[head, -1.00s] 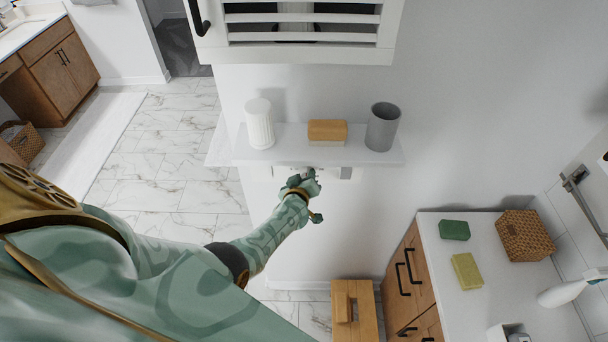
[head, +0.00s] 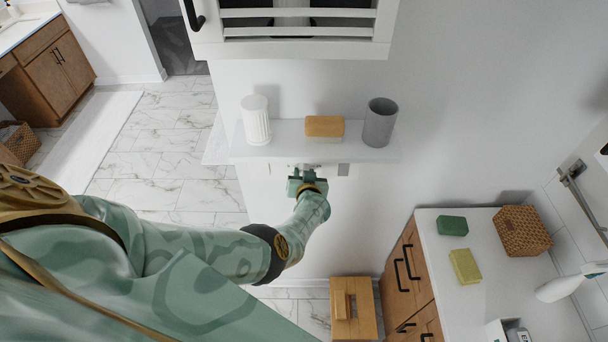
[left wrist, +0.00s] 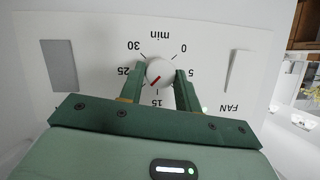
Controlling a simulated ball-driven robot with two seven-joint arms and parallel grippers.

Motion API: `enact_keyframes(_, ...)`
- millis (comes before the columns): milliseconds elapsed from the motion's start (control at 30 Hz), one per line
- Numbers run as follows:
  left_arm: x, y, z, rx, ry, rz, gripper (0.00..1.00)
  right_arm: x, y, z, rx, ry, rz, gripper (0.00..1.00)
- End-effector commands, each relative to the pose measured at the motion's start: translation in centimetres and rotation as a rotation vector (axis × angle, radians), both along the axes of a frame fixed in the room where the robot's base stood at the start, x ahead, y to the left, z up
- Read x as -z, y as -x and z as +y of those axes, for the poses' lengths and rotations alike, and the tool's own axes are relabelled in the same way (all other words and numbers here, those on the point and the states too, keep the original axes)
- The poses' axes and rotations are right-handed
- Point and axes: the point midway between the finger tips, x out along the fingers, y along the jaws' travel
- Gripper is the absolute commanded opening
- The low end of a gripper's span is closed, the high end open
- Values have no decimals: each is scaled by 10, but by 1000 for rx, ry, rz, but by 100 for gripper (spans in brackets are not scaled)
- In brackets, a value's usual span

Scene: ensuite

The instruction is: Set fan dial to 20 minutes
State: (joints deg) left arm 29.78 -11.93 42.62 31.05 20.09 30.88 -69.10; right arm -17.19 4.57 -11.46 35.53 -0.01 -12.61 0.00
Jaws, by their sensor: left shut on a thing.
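The fan dial (left wrist: 162,70) is a round white knob on a white wall plate, seen upside down in the left wrist view. Its red mark points down and left, between the printed 15 and 25. Labels 0, 5, 15, 25 and 30 show; my fingers cover the places between 5 and 15 and between 15 and 25. My left gripper (left wrist: 160,80) is shut on the dial, one green finger on each side. In the head view my left gripper (head: 306,178) is at the wall just below the shelf and hides the dial. My right gripper is not in view.
A white shelf (head: 210,150) above the dial holds a white ribbed cup (head: 256,121), a wood-topped brush (head: 324,128) and a grey cup (head: 380,122). A louvred cabinet (head: 300,48) hangs above. A counter (head: 500,290) stands at right, a wooden stool (head: 353,310) below.

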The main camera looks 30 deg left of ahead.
Motion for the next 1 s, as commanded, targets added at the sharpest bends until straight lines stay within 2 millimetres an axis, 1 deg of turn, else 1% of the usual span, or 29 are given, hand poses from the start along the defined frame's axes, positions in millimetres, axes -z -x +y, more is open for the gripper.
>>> enact_keyframes(33, 2, 1, -2, 2, -3, 9, 10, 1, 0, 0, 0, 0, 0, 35)
enact_keyframes(567, 2, 1, -1, 1, -22, 19, 10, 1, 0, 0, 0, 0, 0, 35)
enact_keyframes(600, 2, 1, -1, 1, -22, 19, 44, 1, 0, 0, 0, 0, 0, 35)
enact_keyframes(633, 2, 1, -1, 1, -23, 18, 52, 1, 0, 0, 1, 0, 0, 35)
enact_keyframes(667, 2, 1, -1, 1, -23, 18, 55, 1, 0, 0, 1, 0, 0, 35)
enact_keyframes(1000, -2, -1, 0, 0, -25, 15, 55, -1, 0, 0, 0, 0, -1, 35)
